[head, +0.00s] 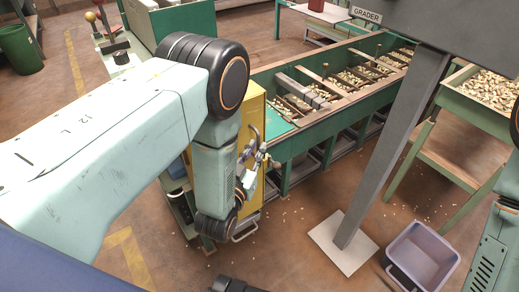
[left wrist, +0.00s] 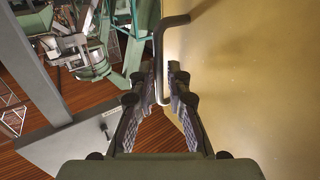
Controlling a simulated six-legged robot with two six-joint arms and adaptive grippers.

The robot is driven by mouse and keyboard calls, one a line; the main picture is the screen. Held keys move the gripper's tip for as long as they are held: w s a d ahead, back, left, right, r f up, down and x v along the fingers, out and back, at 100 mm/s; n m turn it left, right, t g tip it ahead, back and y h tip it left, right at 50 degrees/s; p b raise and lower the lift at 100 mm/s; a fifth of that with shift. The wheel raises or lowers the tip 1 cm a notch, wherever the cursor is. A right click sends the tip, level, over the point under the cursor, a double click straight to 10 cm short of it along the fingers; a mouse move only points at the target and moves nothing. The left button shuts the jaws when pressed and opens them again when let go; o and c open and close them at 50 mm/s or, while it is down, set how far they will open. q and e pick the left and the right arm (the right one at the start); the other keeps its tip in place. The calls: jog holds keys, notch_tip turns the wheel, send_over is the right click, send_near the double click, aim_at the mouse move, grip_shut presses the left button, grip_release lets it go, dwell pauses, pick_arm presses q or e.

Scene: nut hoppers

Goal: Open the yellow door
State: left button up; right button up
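The yellow door (head: 253,106) is on the end of the green bench, partly hidden behind my left arm in the head view. In the left wrist view the yellow door (left wrist: 260,70) fills the right side as a plain upright panel. Its dark bent handle (left wrist: 159,38) stands out from the panel and runs down between my fingertips. My left gripper (head: 254,158) is at the door's front. In the left wrist view the left gripper (left wrist: 162,82) has its fingers close together on both sides of the handle. I cannot tell whether the door is ajar. My right gripper is out of view.
A green sorting bench (head: 310,118) with nut trays runs to the back right. A grey post (head: 390,150) on a pale base plate stands right of the door. A lilac bin (head: 422,255) is at the lower right. Floor between door and post is mostly clear, with scattered nuts.

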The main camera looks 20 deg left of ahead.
pick_arm(q)
jog(key=shift+w+d, duration=0.1)
jog(key=shift+w, duration=0.9)
grip_shut()
